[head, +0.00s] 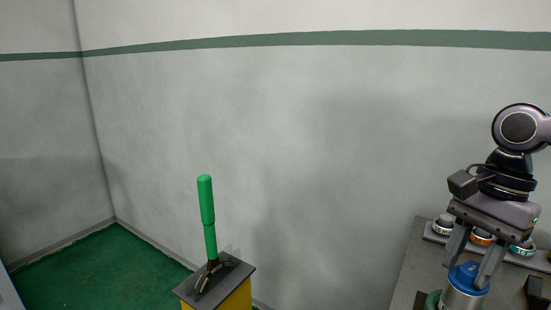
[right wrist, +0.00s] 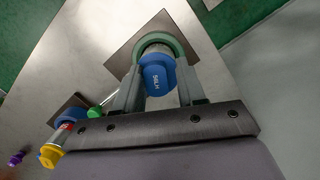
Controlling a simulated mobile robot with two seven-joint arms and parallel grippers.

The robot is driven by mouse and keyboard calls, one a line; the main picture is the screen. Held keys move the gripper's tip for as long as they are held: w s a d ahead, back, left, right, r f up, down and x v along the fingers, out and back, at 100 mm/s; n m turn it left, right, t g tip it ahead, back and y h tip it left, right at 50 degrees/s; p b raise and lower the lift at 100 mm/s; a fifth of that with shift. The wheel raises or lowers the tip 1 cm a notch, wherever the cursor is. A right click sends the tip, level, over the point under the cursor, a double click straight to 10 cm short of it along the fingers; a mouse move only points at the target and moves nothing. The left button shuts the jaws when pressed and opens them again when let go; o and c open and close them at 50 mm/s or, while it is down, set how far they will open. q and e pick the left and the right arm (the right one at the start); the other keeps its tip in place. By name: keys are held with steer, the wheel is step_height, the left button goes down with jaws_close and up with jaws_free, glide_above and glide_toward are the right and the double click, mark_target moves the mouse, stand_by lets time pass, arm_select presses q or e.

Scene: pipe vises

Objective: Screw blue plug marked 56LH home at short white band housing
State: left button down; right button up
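The blue plug (head: 467,274) sits at the top of a grey metal cylindrical housing (head: 462,300). A green curved vise part (right wrist: 160,40) wraps around the housing. I cannot make out a white band on this housing. How deep the plug sits is hidden. My left gripper is not in view.
A rack behind the gripper holds pieces with white (head: 442,226), orange (head: 481,238) and teal (head: 523,250) bands. A green-handled tool (head: 207,215) stands on a yellow pedestal (head: 236,296) at the left. A yellow-ended piece (right wrist: 51,155) shows in the wrist view.

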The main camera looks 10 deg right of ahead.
steer(key=f+m+b, duration=0.1)
steer(key=m, duration=0.1)
steer(key=shift+s+d+f+m, duration=0.1)
steer(key=shift+m, duration=0.3)
steer(key=shift+d+m+t+b, duration=0.1)
steer(key=shift+m+t+b, duration=0.3)
steer(key=shift+m+b, duration=0.65)
steer(key=shift+m+p, duration=0.25)
steer(key=shift+p, duration=0.1)
steer(key=shift+r, duration=0.2)
jaws_close()
steer(key=shift+r, duration=0.1)
steer(key=shift+n+p, duration=0.4)
steer(key=shift+n+g+p, duration=0.3)
steer(key=shift+n+p, duration=0.45)
steer(key=shift+n, duration=1.25)
